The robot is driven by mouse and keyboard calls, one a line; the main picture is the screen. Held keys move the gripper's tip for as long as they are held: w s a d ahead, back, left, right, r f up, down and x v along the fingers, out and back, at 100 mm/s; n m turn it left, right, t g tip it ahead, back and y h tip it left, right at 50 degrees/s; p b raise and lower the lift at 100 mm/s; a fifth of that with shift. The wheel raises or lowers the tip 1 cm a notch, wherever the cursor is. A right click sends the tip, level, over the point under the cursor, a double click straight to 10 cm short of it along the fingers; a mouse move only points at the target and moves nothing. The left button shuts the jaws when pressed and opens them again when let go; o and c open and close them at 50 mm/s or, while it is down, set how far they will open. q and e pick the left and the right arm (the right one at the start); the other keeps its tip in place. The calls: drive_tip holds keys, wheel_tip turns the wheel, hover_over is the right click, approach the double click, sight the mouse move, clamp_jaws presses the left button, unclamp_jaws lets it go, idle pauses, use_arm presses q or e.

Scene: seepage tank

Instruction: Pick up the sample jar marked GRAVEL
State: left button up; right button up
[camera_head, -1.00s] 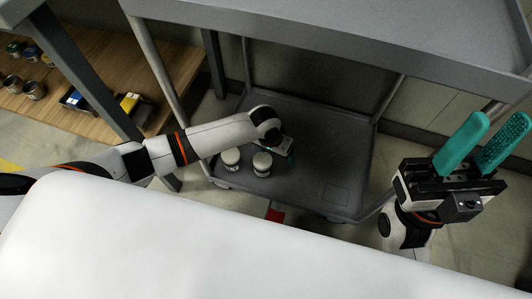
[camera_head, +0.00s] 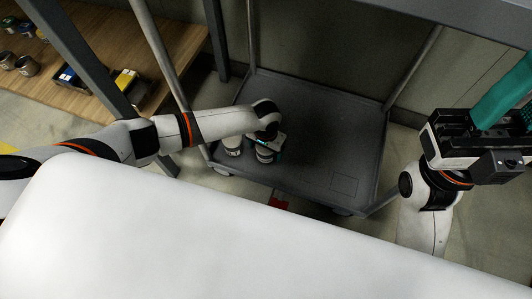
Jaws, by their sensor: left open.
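Two pale-lidded jars stand on the lower shelf of a grey cart. The left jar (camera_head: 232,148) has a dark label that I cannot read for sure. The right jar (camera_head: 265,156) is partly hidden behind my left gripper, so I cannot tell which is marked GRAVEL. My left gripper (camera_head: 277,148) is open, pointing down at the right jar; its fingers are mostly hidden by its own wrist. Whether it touches the jar I cannot tell. My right gripper (camera_head: 513,103), with teal fingers apart, is empty at the right edge, partly cut off, far from the jars.
The lower cart shelf (camera_head: 325,150) is clear right of the jars. Cart posts and the upper shelf (camera_head: 450,22) frame it. A wooden shelf (camera_head: 95,60) at upper left holds several small containers (camera_head: 28,66). A red patch (camera_head: 279,204) lies on the floor.

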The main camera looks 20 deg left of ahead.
use_arm(q)
wheel_tip(320, 180, down, 2)
drive_tip(key=shift+f+b, duration=0.1)
drive_tip(key=shift+b, duration=0.3)
drive_tip(key=c, duration=1.2)
